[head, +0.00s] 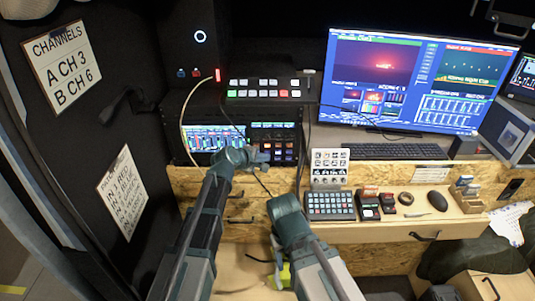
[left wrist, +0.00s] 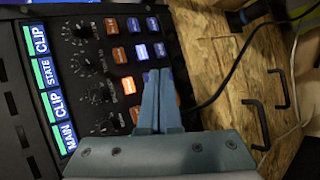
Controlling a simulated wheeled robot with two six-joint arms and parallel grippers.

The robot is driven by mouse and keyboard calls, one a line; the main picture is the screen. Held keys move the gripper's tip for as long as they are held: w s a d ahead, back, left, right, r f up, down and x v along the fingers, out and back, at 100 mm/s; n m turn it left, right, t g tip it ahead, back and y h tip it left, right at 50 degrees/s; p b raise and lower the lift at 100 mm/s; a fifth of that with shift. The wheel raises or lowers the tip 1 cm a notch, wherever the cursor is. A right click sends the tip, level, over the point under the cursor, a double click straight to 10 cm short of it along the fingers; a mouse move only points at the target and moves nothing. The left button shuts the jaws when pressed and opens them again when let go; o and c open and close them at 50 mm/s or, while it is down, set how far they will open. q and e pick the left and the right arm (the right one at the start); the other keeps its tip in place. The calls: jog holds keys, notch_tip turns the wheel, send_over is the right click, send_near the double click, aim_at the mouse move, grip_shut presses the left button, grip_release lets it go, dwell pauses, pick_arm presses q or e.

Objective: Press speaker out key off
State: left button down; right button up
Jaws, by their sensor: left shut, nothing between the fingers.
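The rack audio unit (head: 270,130) has a screen and a block of small orange and blue keys. In the left wrist view the keys (left wrist: 140,51) stand in rows beside several black knobs (left wrist: 85,32). Their labels are too small to read, so I cannot tell which is the speaker out key. My left gripper (head: 264,157) is shut and empty at the lower keys. Its fingertips (left wrist: 158,72) overlap the third row and partly hide keys there. I cannot tell whether they touch one. My right arm is low at centre; its fingers are not visible.
A button panel (head: 263,93) sits above the unit, with a cable (head: 187,130) hanging beside it. A wooden drawer front (head: 240,188) lies below. A large monitor (head: 410,80) stands at right.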

pick_arm(q)
jog(key=shift+s, duration=0.25)
jog(key=s, duration=0.6)
dwell(0.5)
jog(key=s+d+f+m+g+y, duration=0.1)
jog(key=s+f+m+g, duration=0.3)
jog(key=s, duration=0.3)
jog(key=s+d+f+m+g+y, duration=0.1)
jog(key=s+f+m+g+y, duration=0.1)
jog(key=s+f+m, duration=0.4)
jog(key=s+a+m+g+y, duration=0.2)
jog(key=s+a+m, duration=0.1)
jog(key=s, duration=0.4)
jog(key=s+a+m+g+y, duration=0.2)
jog(key=s+a+m, duration=0.1)
jog(key=s, duration=0.4)
jog(key=shift+a+y, duration=0.4)
jog(key=shift+a, duration=0.05)
